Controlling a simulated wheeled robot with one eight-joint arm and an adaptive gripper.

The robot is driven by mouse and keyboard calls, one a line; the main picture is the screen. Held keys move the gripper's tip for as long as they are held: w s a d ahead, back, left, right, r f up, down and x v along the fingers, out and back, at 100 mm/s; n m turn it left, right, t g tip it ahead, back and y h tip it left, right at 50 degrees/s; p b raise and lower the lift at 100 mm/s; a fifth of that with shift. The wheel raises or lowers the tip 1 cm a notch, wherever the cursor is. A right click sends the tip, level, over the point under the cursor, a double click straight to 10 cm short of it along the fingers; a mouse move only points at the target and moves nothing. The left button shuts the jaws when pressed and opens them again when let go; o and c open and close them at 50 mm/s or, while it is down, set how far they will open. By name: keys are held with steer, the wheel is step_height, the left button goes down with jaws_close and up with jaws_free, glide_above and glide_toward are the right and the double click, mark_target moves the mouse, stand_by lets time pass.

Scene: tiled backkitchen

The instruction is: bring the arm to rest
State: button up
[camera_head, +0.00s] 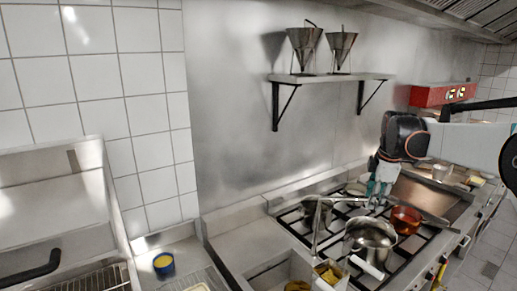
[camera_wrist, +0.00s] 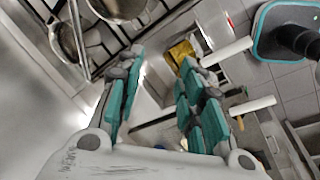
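My arm reaches in from the right side of the head view, and my gripper (camera_head: 376,190) hangs over the stove, above the pots. In the wrist view, my gripper (camera_wrist: 162,60) has its two teal-padded fingers spread apart with nothing held between them. In the head view, the fingers are small and partly overlap the pans behind, so their height above the stove cannot be told.
A steel pot (camera_head: 370,238), an orange-brown pot (camera_head: 405,220) and other cookware stand on the stove. A wall shelf (camera_head: 330,77) holds two funnels. A red clock box (camera_head: 443,94) is on the back wall. A blue-rimmed yellow container (camera_head: 163,263) sits at lower left.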

steer(key=s+a+f+m+t+b, duration=0.1)
steer(key=s+a+f+m+b, duration=0.3)
steer(key=s, duration=0.4)
steer(key=s+a+f+m+t+b, duration=0.1)
steer(key=s+a+f+m+b, duration=0.3)
steer(key=s, duration=0.4)
steer(key=s+a+f+m+t+b, duration=0.1)
steer(key=s+a+f+m+b, duration=0.3)
steer(key=s, duration=0.4)
steer(key=s+a+f+m+t+b, duration=0.1)
steer(key=s+a+f+m+b, duration=0.1)
steer(key=s+f, duration=0.7)
steer(key=a+b, duration=0.1)
steer(key=b, duration=0.1)
steer(key=shift+a+f+m+b, duration=0.25)
steer(key=shift+a+m+b, duration=0.05)
steer(key=shift+m, duration=0.1)
